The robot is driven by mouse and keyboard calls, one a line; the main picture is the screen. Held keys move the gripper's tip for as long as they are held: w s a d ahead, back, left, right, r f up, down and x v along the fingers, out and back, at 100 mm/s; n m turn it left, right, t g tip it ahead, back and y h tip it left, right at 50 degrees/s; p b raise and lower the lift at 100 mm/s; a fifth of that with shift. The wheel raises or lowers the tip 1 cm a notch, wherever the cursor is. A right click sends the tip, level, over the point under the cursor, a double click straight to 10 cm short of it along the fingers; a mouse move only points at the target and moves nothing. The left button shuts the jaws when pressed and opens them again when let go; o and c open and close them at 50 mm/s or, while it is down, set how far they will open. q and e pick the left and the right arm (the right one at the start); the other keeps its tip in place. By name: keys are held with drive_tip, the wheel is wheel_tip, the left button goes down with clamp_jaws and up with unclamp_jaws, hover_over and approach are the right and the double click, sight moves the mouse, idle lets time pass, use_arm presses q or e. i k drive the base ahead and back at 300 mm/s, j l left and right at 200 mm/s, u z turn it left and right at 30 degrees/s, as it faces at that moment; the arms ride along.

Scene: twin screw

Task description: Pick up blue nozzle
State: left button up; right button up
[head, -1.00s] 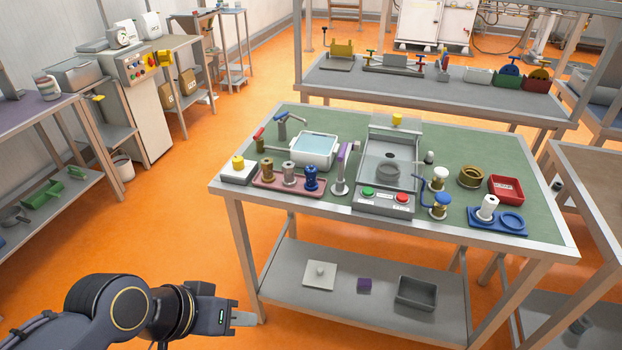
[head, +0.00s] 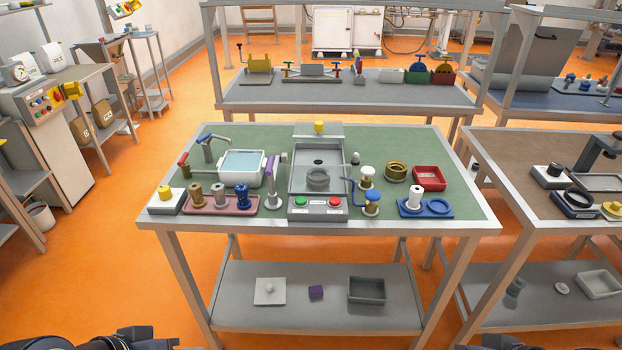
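The blue nozzle (head: 242,196) stands upright on a pinkish tray (head: 221,208) at the left front of the green-topped table. A grey nozzle (head: 219,195) and a brown one (head: 196,194) stand beside it to its left on the same tray. Only dark parts of my arms show at the bottom edge, well below and in front of the table. Neither gripper's fingers are in view.
A white basin (head: 243,168) sits behind the tray. A purple-topped post (head: 271,184) stands just right of the blue nozzle. A grey press-like station (head: 318,207) with green and red buttons is further right. A yellow-button box (head: 166,200) is left of the tray.

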sight(241, 189)
drive_tip(key=j+z, duration=0.15)
drive_tip(key=z, duration=0.25)
drive_tip(key=i+j+z, duration=0.1)
drive_tip(key=z, duration=0.35)
drive_tip(key=j+z, duration=0.2)
drive_tip(key=z, duration=0.2)
drive_tip(key=j+z, duration=0.15)
drive_tip(key=z, duration=0.25)
drive_tip(key=k+j+z, duration=0.15)
drive_tip(key=j, duration=0.25)
drive_tip(key=k+j+z, duration=0.15)
drive_tip(key=j, duration=0.3)
drive_tip(key=k+j+z, duration=0.15)
drive_tip(key=j, duration=0.25)
drive_tip(key=k+j+z, duration=0.15)
drive_tip(key=j, duration=0.2)
drive_tip(key=k+j, duration=0.15)
drive_tip(key=j, duration=0.25)
